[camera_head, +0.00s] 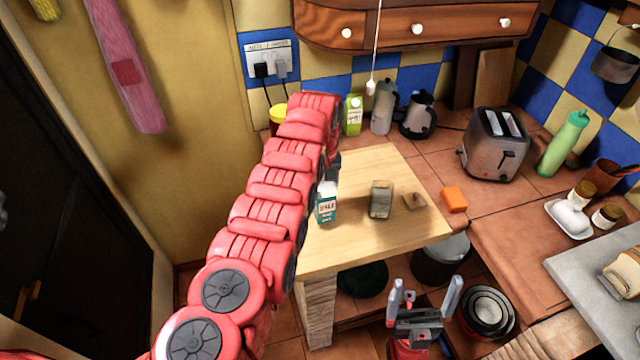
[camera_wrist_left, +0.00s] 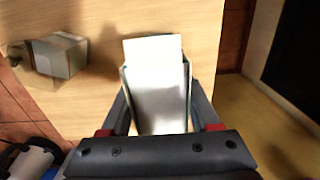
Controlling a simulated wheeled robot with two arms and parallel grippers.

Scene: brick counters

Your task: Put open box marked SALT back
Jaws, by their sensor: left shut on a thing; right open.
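A white and teal carton (camera_head: 327,204) with small printing, apparently the SALT box, stands upright at the left part of the light wooden counter (camera_head: 350,250). In the left wrist view, the box (camera_wrist_left: 158,100) sits between the fingers of my left gripper (camera_wrist_left: 157,82), which is shut on it. A pale flap sticks up at its far end. I cannot tell whether its base touches the wood. In the head view my red left arm hides most of that gripper. My right gripper (camera_head: 424,298) is open and empty, low in front of the counter.
A green carton (camera_head: 353,115), kettle (camera_head: 418,116) and toaster (camera_head: 495,145) stand behind. Bare wood lies behind the carton.

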